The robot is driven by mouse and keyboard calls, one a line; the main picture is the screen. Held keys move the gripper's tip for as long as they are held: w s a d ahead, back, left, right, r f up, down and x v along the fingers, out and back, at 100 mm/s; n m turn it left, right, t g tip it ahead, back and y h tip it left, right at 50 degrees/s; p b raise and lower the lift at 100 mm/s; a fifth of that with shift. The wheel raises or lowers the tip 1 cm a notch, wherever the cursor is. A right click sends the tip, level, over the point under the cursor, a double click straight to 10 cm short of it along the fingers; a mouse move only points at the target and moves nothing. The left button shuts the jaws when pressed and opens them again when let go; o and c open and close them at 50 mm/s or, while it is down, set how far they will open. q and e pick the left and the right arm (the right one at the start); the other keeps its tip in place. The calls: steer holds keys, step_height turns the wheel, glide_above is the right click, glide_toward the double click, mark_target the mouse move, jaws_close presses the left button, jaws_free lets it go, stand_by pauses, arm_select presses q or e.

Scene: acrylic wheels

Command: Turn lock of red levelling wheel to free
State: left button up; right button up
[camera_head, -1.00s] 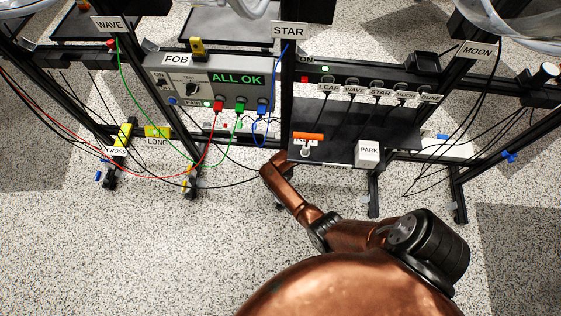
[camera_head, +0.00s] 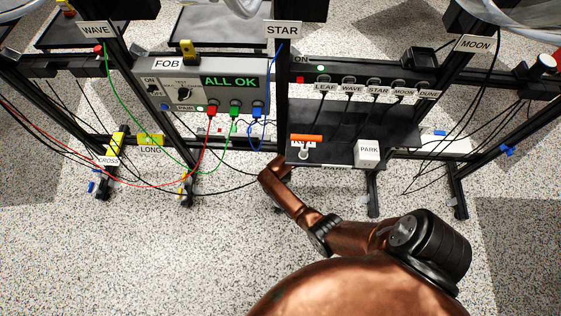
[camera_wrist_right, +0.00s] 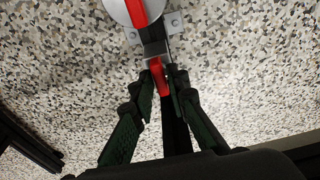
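In the right wrist view, a round grey part with a red bar across it (camera_wrist_right: 143,12) is cut off by the top edge. Below it, a grey bracket leads to a narrow red tab (camera_wrist_right: 158,76). My right gripper (camera_wrist_right: 161,82) has its dark green fingers on either side of this tab, tips close to it. I cannot tell whether they press on it. In the head view, my copper right arm reaches to the foot of the STAR post; its gripper is hidden there. My left gripper is out of view.
A grey console (camera_head: 213,84) reads ALL OK, with red, green and blue plugs and hanging cables. A black shelf (camera_head: 337,147) carries an orange-handled item (camera_head: 306,138) and a white PARK block (camera_head: 368,152). Dark posts and feet stand around; the speckled floor in front is clear.

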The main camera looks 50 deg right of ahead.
jaws_close()
steer(key=n+p, duration=0.1)
steer(key=n, duration=0.1)
steer(key=shift+r+n, duration=0.15)
steer(key=shift+n, duration=0.25)
steer(key=shift+n+y+p, duration=0.3)
steer(key=shift+n+p, duration=0.2)
steer(key=shift+n, duration=0.3)
steer(key=shift+f, duration=0.2)
steer(key=shift+n, duration=0.3)
